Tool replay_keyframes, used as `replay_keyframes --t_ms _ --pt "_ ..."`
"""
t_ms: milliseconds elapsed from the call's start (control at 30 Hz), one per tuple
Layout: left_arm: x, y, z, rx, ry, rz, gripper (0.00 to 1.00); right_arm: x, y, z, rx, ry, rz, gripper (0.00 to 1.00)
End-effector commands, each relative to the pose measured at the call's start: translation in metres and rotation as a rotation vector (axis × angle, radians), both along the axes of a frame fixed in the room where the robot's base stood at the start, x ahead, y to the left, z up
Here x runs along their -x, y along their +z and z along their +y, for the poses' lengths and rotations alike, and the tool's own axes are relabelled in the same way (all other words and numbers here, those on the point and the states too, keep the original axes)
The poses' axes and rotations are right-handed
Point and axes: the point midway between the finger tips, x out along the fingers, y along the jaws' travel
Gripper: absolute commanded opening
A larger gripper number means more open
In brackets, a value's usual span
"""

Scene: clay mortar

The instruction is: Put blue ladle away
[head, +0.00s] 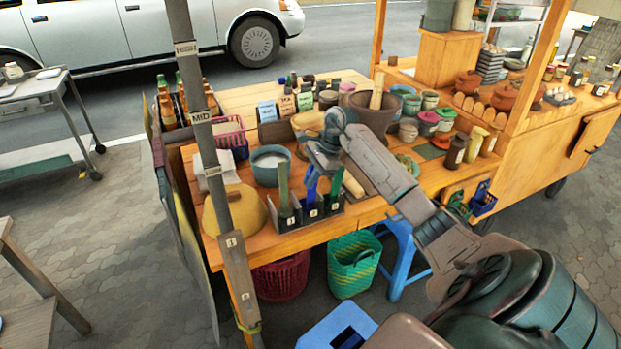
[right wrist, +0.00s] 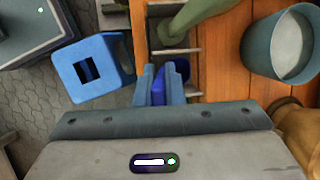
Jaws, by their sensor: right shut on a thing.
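The blue ladle (head: 311,186) stands nearly upright at the middle compartment of a dark numbered holder (head: 287,224) at the table's front edge. Its lower end is hidden behind the holder's front, so I cannot tell how deep it sits. My right gripper (head: 319,166) is above the holder, shut on the ladle's upper part. In the right wrist view, a bit of the deep blue ladle (right wrist: 181,70) shows at the fingers (right wrist: 161,80). Green handles stand in the left compartment (head: 283,184) and the right compartment (head: 336,181). My left gripper is out of view.
A teal pot (head: 270,172) and a tan rounded thing (head: 236,212) stand left of the holder. A large brown mortar (head: 374,112) is behind my right arm. A marked post (head: 208,150) rises at the left. Below are a green basket (head: 354,266) and a blue stool (head: 401,250).

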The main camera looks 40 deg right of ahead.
Motion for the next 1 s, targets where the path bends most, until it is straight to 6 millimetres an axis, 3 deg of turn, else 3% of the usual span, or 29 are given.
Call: replay_keyframes --t_ms 200,233,300,367,733,1000 --pt "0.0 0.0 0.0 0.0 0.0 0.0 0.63 0.0 0.0 0.0 0.0 0.0 0.0 0.0" --pt "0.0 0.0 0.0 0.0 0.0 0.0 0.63 0.0 0.0 0.0 0.0 0.0 0.0 0.13" --pt "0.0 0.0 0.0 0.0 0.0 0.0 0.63 0.0 0.0 0.0 0.0 0.0 0.0 0.26" --pt "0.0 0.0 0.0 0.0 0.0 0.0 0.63 0.0 0.0 0.0 0.0 0.0 0.0 0.34" --pt "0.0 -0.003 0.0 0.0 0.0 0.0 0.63 0.001 0.006 -0.003 0.002 0.0 -0.002 0.34" --pt "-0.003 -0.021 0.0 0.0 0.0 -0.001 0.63 0.013 0.05 -0.02 0.004 0.0 -0.004 0.34"
